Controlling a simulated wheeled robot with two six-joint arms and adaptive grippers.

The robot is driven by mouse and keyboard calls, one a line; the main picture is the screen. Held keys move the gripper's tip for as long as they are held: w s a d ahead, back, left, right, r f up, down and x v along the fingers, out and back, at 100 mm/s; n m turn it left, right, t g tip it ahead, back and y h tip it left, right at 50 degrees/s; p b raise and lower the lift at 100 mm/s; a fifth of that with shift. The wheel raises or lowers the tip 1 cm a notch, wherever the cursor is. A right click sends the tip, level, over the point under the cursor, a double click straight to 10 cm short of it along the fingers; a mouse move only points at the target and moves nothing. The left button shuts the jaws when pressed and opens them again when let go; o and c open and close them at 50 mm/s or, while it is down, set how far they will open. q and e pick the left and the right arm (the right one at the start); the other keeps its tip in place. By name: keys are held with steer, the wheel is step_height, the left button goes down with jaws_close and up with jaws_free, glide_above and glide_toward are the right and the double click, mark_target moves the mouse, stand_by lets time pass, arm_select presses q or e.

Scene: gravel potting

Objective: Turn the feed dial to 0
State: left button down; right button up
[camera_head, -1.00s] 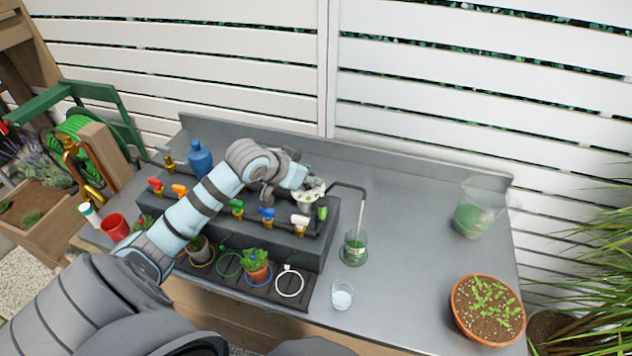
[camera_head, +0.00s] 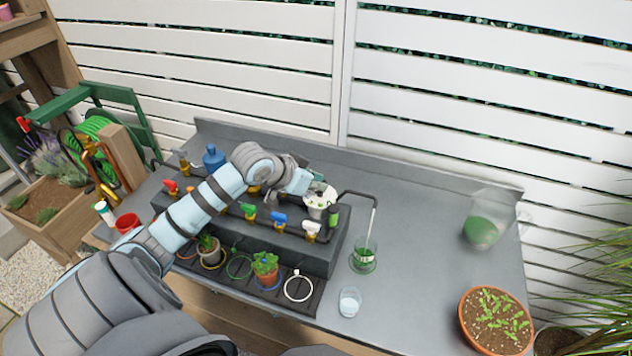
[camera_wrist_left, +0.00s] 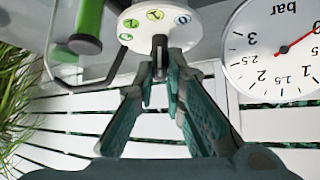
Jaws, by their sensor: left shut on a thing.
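The feed dial is a white round disc (camera_head: 319,196) on top of the dark manifold, with green, yellow and blue marks seen in the left wrist view (camera_wrist_left: 152,18). A dark pointer or handle (camera_wrist_left: 160,44) stands out from its underside edge as pictured there. My left gripper (camera_wrist_left: 162,62) is shut on this handle, its two green fingers coming together at it. In the head view my left gripper (camera_head: 312,183) is at the dial's back left and partly hidden by my arm. Which mark the dial points at I cannot tell. My right gripper is not in view.
A pressure gauge (camera_wrist_left: 275,45) is close beside the gripper. Coloured valve handles, such as the blue one (camera_head: 279,217), line the manifold (camera_head: 335,250).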

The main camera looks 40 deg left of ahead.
arm_select(q)
steer(key=shift+w+a+r+m+h, duration=0.1)
steer(key=shift+a+r+m+h, duration=0.05)
steer(key=shift+m+h, duration=0.4)
steer(key=shift+a+m+g+h, duration=0.1)
steer(key=shift+m+g+h, duration=0.2)
steer(key=shift+m+h, duration=0.4)
steer(key=shift+w+a+m+g+h+b, duration=0.1)
steer(key=shift+m+g+h+b, duration=0.3)
steer(key=shift+m+h+b, duration=0.45)
steer(key=shift+w+m+g+h+b, duration=0.1)
steer(key=shift+m+g+h+b, duration=0.3)
steer(key=shift+m, duration=0.8)
steer(key=shift+s, duration=0.1)
steer(key=c, duration=1.7)
jaws_free()
steer(key=shift+o, duration=0.2)
